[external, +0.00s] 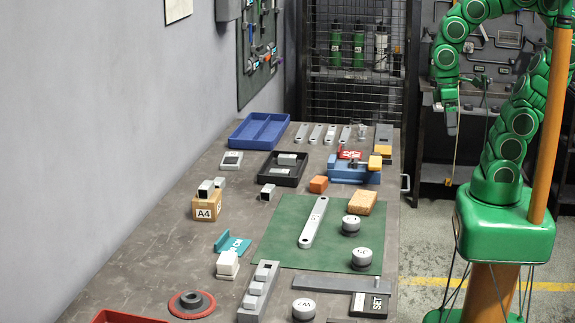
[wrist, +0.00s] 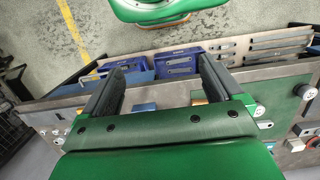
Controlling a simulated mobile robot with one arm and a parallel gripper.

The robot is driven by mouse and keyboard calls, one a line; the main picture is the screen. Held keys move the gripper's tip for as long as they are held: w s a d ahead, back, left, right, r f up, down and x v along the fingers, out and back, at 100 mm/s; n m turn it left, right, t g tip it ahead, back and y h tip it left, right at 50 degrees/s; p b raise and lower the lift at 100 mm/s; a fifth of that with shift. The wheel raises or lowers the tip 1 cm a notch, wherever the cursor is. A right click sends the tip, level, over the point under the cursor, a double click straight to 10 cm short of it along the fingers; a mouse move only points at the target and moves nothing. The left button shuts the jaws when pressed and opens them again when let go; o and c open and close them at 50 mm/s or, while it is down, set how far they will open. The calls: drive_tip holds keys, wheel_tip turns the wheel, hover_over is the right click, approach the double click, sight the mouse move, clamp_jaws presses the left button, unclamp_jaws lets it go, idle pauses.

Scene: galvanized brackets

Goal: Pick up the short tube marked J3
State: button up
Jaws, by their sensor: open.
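No J3 mark is legible in either view. Short grey square tubes show in the external view: one stands alone (external: 267,192) on the table, and two grey pieces (external: 206,187) sit on the cardboard box marked A4 (external: 206,209). Two more light grey pieces (external: 286,159) lie in the black tray (external: 283,181). I cannot tell which is J3. My gripper (external: 451,122) hangs off the table's right side, above the floor and well away from these pieces. In the wrist view my gripper (wrist: 160,65) is open, with nothing between its fingers.
A blue tray (external: 237,144), flat brackets (external: 315,133), a blue vise (external: 352,176) and an orange block (external: 318,184) stand toward the back. A long bar (external: 313,222) and round labelled knobs (external: 362,257) lie on the green mat (external: 275,240). The table's left side is mostly clear.

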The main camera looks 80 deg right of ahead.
drive_tip(key=t, duration=0.2)
hover_over(269, 189)
drive_tip(key=shift+m, duration=0.3)
drive_tip(key=f, duration=1.3)
drive_tip(key=shift+s+d, duration=0.2)
drive_tip(key=shift+w+f, duration=0.15)
drive_tip(key=shift+f, duration=1.8)
drive_tip(key=shift+w+f, duration=0.1)
drive_tip(key=shift+f, duration=1.8)
drive_tip(key=shift+c, duration=0.2)
